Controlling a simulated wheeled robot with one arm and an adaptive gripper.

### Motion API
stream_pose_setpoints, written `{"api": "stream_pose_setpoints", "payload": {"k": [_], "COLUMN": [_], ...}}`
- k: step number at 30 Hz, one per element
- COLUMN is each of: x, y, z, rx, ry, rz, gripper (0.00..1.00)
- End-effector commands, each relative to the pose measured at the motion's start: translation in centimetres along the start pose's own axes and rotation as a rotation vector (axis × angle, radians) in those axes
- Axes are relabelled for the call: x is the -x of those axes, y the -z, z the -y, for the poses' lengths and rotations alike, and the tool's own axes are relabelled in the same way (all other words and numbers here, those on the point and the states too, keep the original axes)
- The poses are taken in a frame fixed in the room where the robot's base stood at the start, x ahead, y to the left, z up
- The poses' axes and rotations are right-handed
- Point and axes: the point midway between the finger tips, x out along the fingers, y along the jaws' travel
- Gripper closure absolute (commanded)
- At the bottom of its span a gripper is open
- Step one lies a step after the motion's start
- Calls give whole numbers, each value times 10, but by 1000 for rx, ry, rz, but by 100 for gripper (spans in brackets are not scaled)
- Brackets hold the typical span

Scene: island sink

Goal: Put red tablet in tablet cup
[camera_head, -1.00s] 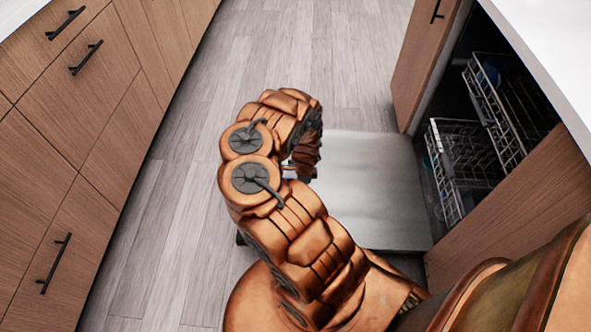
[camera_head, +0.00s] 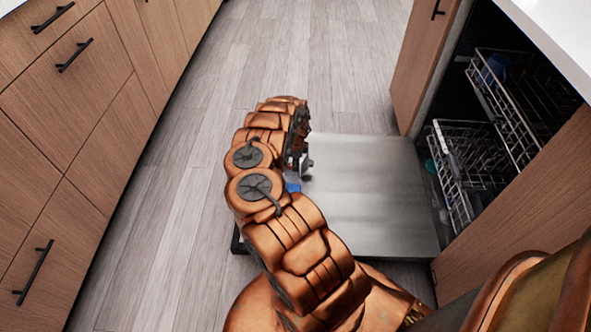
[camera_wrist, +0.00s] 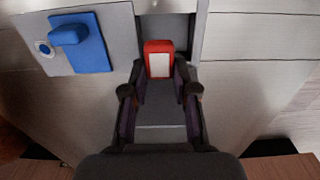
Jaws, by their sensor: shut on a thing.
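My gripper (camera_wrist: 159,82) is shut on the red tablet (camera_wrist: 159,47), a small red block with a white face. The tablet sits between the fingertips in the wrist view, over the open dishwasher door. The blue tablet cup assembly (camera_wrist: 92,55) lies on the door's inner face, up and left of the tablet and apart from it. It has a raised blue block and a round white-and-blue part beside it. In the head view my gripper (camera_head: 303,162) is partly hidden by my arm, and a bit of blue (camera_head: 292,181) shows just below it.
The dishwasher door (camera_head: 370,195) lies folded down beside my arm. An upper rack (camera_head: 508,95) and a lower rack (camera_head: 465,160) stand at the right. Wooden drawers (camera_head: 60,110) line the left. The floor (camera_head: 300,60) beyond the door is clear.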

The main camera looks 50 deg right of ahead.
Motion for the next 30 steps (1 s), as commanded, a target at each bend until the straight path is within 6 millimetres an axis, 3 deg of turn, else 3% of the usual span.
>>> {"api": "stream_pose_setpoints", "payload": {"k": [8, 15, 30], "x": [-2, -36, -42], "y": [-2, -2, -3], "z": [9, 8, 8], "rx": [2, 2, 2], "ry": [-2, -2, -1], "rz": [0, -1, 0], "gripper": [94, 94, 94]}}
